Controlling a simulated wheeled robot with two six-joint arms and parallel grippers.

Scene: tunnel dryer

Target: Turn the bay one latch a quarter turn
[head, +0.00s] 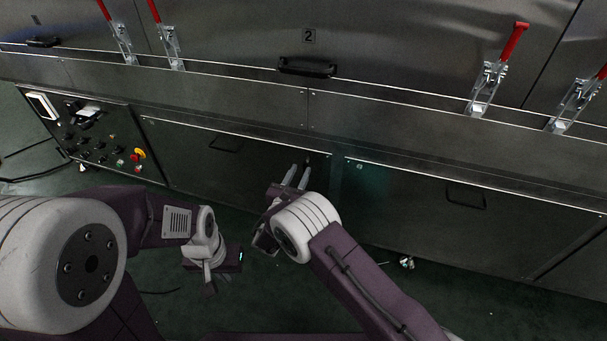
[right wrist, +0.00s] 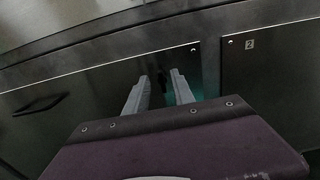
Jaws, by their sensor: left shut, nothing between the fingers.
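The bay one latch (right wrist: 163,82) shows as a small dark upright piece on the left lower panel, near its upper right corner, in the right wrist view. In the head view it is a dark spot (head: 308,161) partly hidden by my right gripper (head: 297,174). That gripper points at the panel with its fingers apart. In the right wrist view the fingers (right wrist: 159,82) stand on either side of the latch; I cannot tell whether they touch it. My left gripper (head: 210,279) is shut and empty, pointing down above the floor.
The left lower panel (head: 190,150) has a dark handle (head: 226,144). The right lower panel (head: 420,205), marked 2, is beside it. Red-handled clamps (head: 497,70) stand along the ledge above. A control panel (head: 95,135) is at the left. Green floor lies below.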

